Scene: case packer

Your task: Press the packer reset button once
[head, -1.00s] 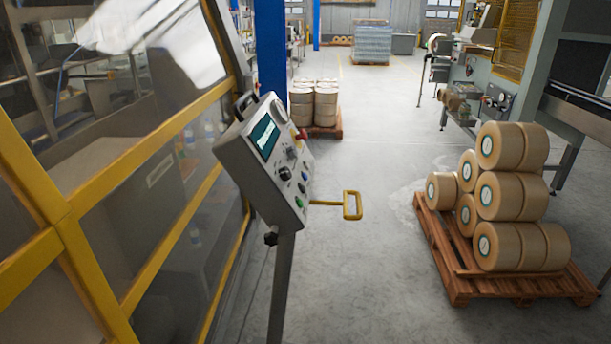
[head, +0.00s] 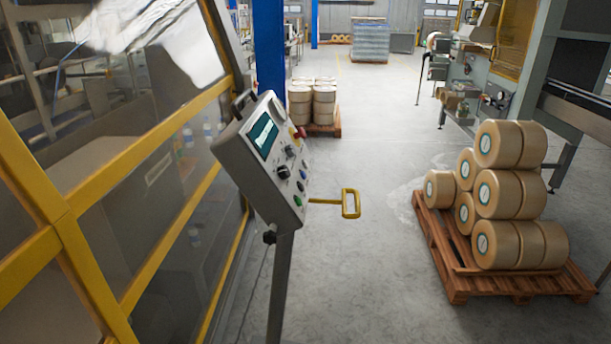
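The packer's control panel (head: 262,155) is a tilted grey box on a post, left of the middle of the head view. It has a small teal screen (head: 263,136) at its upper part. A red knob (head: 298,132) sits near its upper right edge. The labels are too small to read, so I cannot tell which one is the reset button. Neither of my grippers is in view.
A yellow handle (head: 350,203) sticks out right of the panel. The yellow-framed guard (head: 62,215) fills the left side. A wooden pallet (head: 455,288) with stacked tan rolls (head: 497,194) stands at right. The grey floor (head: 370,270) between is clear.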

